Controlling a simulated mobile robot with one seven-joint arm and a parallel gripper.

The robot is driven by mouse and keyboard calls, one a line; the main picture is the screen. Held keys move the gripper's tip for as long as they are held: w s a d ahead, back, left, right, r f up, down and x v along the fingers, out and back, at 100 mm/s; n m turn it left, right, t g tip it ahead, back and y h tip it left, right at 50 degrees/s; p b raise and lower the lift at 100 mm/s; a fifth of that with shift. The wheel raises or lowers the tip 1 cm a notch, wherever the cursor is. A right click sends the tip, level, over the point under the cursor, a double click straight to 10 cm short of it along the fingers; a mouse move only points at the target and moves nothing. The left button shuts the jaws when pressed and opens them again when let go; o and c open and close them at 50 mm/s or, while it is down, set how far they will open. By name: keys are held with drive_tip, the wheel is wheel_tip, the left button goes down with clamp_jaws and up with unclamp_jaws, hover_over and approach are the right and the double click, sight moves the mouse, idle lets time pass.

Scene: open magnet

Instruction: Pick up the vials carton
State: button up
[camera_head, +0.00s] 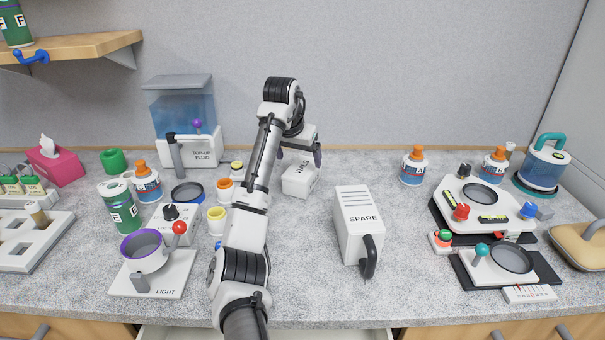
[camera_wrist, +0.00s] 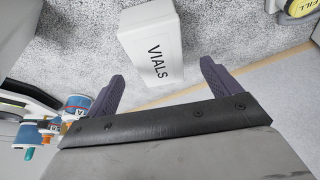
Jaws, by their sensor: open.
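The vials carton (camera_head: 298,180) is a small white box marked VIALS. It sits on the grey counter behind the middle, partly covered by my arm in the head view. In the wrist view the carton (camera_wrist: 151,50) lies ahead of my gripper (camera_wrist: 160,80), with its lettered end toward me, roughly between the two dark purple fingers. My gripper (camera_head: 299,157) is open and empty above the carton in the head view. I cannot tell whether a finger touches the carton.
A white SPARE box (camera_head: 357,222) with a black handle stands to the right. An orange-rimmed jar (camera_head: 225,189) and yellow-rimmed cup (camera_head: 216,220) stand left of my arm. The TOP-UP FLUID dispenser (camera_head: 203,152) is at the back left. Counter between the SPARE box and right-hand devices is clear.

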sight(302, 168)
drive_tip(key=x, duration=0.3)
drive_tip(key=shift+a, duration=0.1)
drive_tip(key=shift+d+p+x, duration=0.2)
drive_tip(key=shift+p+x, duration=1.05)
drive_tip(key=shift+x, duration=1.4)
drive_tip(key=shift+f, duration=0.2)
drive_tip(key=shift+c, duration=0.4)
drive_tip(key=c, duration=1.2)
drive_tip(key=shift+o, duration=0.2)
drive_tip(key=shift+r, duration=0.1)
